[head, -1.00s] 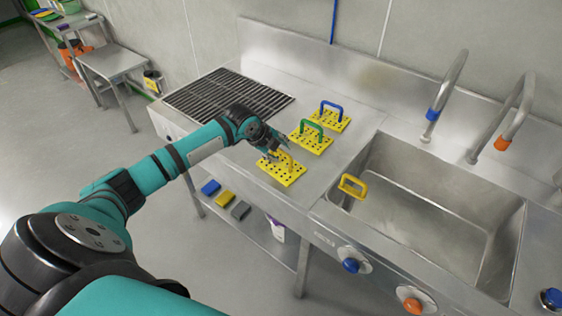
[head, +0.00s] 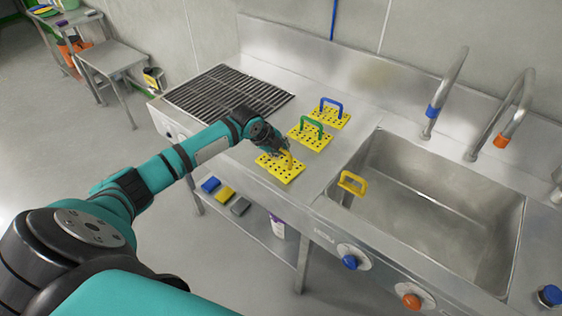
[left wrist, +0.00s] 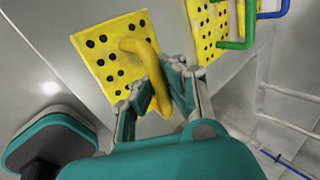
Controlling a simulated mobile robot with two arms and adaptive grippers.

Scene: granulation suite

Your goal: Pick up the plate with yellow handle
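The yellow perforated plate with the yellow handle (head: 277,171) lies flat on the steel counter, nearest the front edge of a row of three plates. In the left wrist view the plate (left wrist: 105,62) has dark holes, and its yellow handle (left wrist: 150,62) arches up from it. My left gripper (head: 283,149) is down at this handle. In the left wrist view the gripper (left wrist: 160,80) has its fingers apart, one on each side of the handle. Whether they touch it is unclear. My right gripper is not in view.
A plate with a green handle (head: 311,138) and one with a blue handle (head: 331,117) stand just behind. A dark grate (head: 228,95) lies to the left. Two taps rise behind the sink.

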